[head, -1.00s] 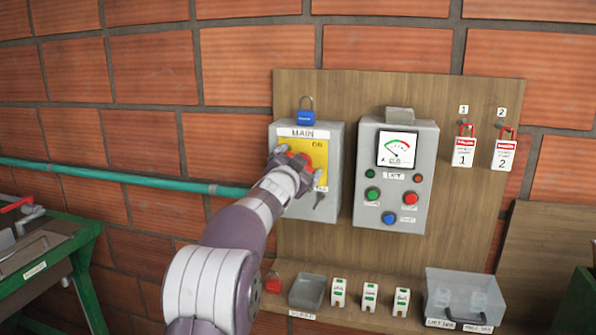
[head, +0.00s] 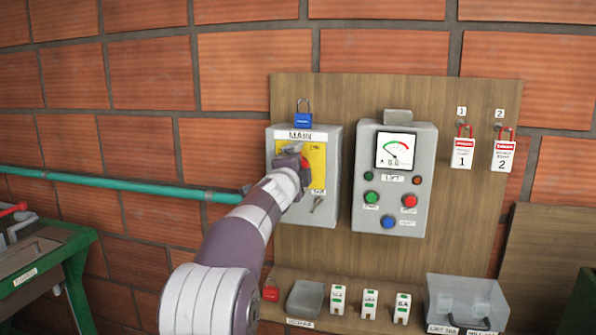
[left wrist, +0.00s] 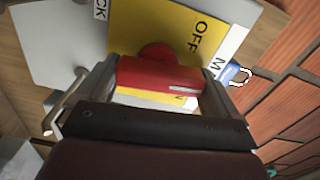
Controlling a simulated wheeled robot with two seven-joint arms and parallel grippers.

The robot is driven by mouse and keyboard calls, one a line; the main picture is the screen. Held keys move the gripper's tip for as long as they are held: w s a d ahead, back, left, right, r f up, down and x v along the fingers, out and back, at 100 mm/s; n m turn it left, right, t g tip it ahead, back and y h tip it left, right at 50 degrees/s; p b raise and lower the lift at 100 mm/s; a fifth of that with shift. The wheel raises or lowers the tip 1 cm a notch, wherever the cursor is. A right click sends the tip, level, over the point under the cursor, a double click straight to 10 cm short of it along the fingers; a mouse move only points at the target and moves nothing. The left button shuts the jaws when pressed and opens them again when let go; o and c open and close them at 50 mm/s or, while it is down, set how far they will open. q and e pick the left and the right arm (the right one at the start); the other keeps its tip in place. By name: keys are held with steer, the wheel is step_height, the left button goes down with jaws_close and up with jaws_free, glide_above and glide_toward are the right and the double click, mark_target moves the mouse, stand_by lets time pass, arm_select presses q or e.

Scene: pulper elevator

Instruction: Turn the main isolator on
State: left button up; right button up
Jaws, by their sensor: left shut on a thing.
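The main isolator is a grey box with a MAIN label (head: 300,135), a yellow plate (head: 317,158) and a red rotary handle (head: 305,166). My left gripper (head: 291,160) is at the handle and hides most of it in the head view. In the left wrist view, its fingers (left wrist: 158,85) are shut around the red handle bar (left wrist: 160,75). The bar lies aslant to the plate's edges. The word OFF (left wrist: 200,38) shows on the plate near the MAIN label; the other marking is mostly hidden. My right gripper is not in view.
To the right are a control box with a gauge (head: 395,151) and two red-and-white tags (head: 461,152). A shelf with a clear bin (head: 466,298) is below.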

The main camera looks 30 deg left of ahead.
arm_select(q)
steer(key=shift+f+m, duration=0.15)
steer(key=shift+m, duration=0.45)
steer(key=o, duration=0.7)
steer(key=b+v, duration=0.3)
steer(key=v, duration=0.9)
steer(key=shift+s+d+b, duration=0.1)
steer(key=shift+s+b, duration=0.2)
steer(key=shift+s, duration=0.05)
